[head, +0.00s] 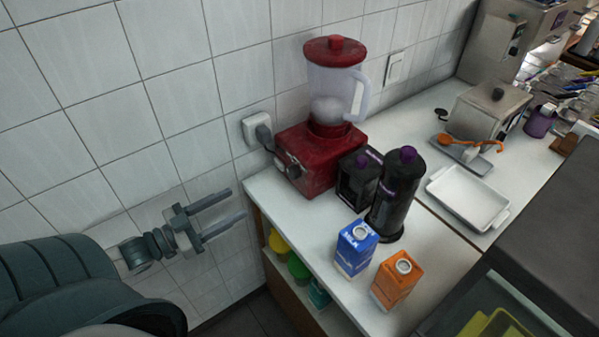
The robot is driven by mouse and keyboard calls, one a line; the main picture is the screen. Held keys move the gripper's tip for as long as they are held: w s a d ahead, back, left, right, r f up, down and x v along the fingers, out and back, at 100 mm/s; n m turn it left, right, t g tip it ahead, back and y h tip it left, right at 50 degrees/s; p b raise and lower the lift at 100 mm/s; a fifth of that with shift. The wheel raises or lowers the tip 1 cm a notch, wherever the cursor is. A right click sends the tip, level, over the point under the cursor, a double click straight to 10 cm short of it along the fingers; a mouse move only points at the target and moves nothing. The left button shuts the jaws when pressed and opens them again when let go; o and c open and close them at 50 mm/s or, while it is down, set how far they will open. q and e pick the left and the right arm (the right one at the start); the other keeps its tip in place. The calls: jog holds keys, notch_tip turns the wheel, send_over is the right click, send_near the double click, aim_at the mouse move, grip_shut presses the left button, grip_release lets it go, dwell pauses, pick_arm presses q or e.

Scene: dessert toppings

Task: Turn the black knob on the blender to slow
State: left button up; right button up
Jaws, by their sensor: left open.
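A red blender (306,168) with a clear jug (327,97) and a red lid stands on the white counter against the tiled wall. Its black knob (293,171) is on the base's left-facing side; its setting is too small to read. My left gripper (238,204) is open and empty, left of the counter's edge and lower in the picture than the knob. Its two fingers point right, toward the counter, and it is apart from the blender. My right gripper is not in view.
A plugged wall socket (256,130) is beside the blender. A black box (357,180), black bottle (397,195), blue carton (355,249) and orange carton (396,281) stand on the counter. A white tray (431,196) lies further right. Space left of the counter is clear.

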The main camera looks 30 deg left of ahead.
aim_at(290, 175)
pick_arm(q)
jog(key=shift+r, duration=0.1)
dwell(0.3)
jog(key=p+x, duration=0.4)
jog(key=x, duration=1.1)
jog(key=shift+w+d+r, duration=0.1)
jog(key=shift+w+d, duration=0.05)
jog(key=shift+p+x, duration=0.45)
jog(key=shift+x, duration=0.55)
jog(key=c, duration=1)
